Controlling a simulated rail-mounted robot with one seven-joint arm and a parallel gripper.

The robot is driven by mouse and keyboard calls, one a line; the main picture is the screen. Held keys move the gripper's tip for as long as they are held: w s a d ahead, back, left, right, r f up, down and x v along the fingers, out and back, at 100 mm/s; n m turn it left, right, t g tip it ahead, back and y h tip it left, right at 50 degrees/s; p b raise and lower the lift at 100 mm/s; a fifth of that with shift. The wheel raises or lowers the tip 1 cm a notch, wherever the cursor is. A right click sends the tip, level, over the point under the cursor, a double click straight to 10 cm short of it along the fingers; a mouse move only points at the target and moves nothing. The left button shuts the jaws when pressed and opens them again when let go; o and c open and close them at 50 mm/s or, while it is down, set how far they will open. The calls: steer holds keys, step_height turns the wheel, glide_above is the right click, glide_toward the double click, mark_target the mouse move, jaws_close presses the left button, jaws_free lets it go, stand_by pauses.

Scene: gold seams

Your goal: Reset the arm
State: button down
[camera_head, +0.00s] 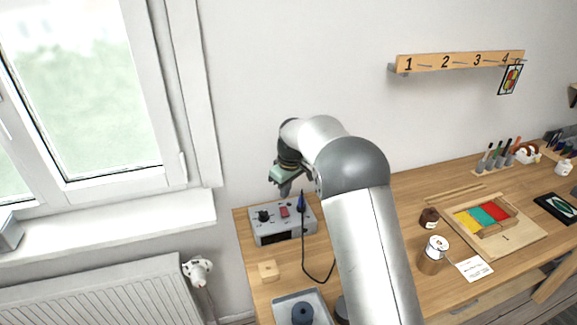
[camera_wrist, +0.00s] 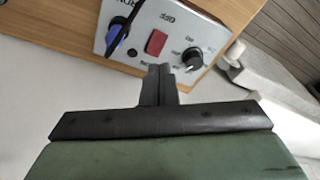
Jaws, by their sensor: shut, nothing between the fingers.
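My arm reaches up from the bottom of the head view and bends over toward the left end of the workbench (camera_head: 409,192). My gripper (camera_head: 285,192) points down just above a grey control box (camera_head: 281,234). In the wrist view my gripper (camera_wrist: 159,70) shows its two fingers together with nothing between them. The box's panel (camera_wrist: 183,22) lies beyond the fingertips, with a red switch (camera_wrist: 156,42), a black knob (camera_wrist: 192,57) and a blue-and-black pen-like tool (camera_wrist: 119,30). I cannot tell whether the fingertips touch the box.
A dark cord (camera_head: 309,275) runs down from the blue-tipped tool. To the right are a jar (camera_head: 433,255), a card (camera_head: 473,268) and a board with coloured trays (camera_head: 520,238). A numbered rail (camera_head: 430,62) hangs on the wall.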

steer(key=s+d+r+m, duration=0.2)
steer(key=s+d+r, duration=0.35)
steer(key=s, duration=0.25)
steer(key=s+d+r+m, duration=0.3)
steer(key=s+d+r, duration=0.1)
steer(key=s+d, duration=0.25)
steer(key=s+d+f+m, duration=0.1)
steer(key=s+d+m, duration=0.1)
steer(key=s, duration=1.1)
steer(key=s+d+f+m+h, duration=0.1)
steer(key=s+d+m, duration=0.2)
steer(key=s, duration=1)
steer(key=shift+d, duration=0.95)
